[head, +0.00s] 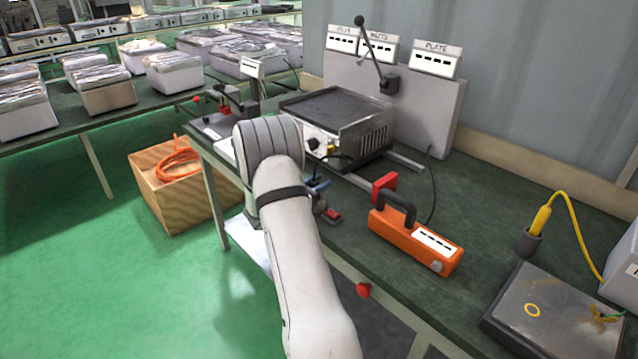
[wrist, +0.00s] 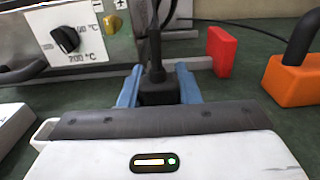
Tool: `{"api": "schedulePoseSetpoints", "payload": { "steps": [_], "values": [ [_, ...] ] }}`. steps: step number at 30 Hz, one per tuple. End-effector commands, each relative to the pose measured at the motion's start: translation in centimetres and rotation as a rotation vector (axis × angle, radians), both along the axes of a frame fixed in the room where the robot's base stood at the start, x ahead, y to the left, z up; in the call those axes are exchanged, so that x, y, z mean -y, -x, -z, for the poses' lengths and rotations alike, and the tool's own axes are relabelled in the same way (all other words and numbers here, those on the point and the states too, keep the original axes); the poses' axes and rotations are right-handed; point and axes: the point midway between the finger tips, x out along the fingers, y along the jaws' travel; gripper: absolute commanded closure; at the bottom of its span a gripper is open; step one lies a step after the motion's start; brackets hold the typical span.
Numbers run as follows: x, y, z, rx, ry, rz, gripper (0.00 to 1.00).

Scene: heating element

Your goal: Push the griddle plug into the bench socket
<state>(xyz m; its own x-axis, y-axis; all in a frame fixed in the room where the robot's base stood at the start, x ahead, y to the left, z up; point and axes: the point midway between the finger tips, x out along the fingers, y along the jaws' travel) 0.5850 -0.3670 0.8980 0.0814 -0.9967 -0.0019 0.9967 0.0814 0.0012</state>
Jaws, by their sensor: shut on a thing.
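In the wrist view my gripper (wrist: 157,92) has its two blue fingers closed on either side of a black plug (wrist: 158,88). The plug's cord rises from its top. In the head view my gripper (head: 318,186) is low over the bench in front of the griddle, mostly hidden by my arm. The griddle (head: 335,112) is a steel box with a dark top plate; its dial panel also shows in the wrist view (wrist: 75,35). I cannot make out the bench socket or the plug's pins; whether the plug touches a socket cannot be told.
An orange case (head: 415,240) with a black handle and a red block (head: 384,188) stand to the right of my gripper on the green bench (head: 480,210). A red button (head: 363,290) is on the bench's front edge. A wooden crate (head: 175,205) stands on the floor at left.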

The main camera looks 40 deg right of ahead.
Motion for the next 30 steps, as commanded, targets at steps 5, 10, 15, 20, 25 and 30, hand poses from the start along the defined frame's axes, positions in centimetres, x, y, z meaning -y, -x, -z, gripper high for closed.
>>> {"api": "schedulePoseSetpoints", "payload": {
  "steps": [5,10,15,20,25,30],
  "values": [
    [0.0,0.0,0.6,0.000,0.000,0.000,0.94],
    [0.0,0.0,1.0,0.000,0.000,0.000,0.94],
    [0.0,0.0,1.4,0.000,0.000,0.000,0.94],
    [0.0,0.0,1.8,0.000,0.000,0.000,0.94],
    [0.0,0.0,2.0,0.000,0.001,0.000,0.68],
    [0.0,0.0,2.0,0.000,0.000,0.000,0.54]
  ]
}}
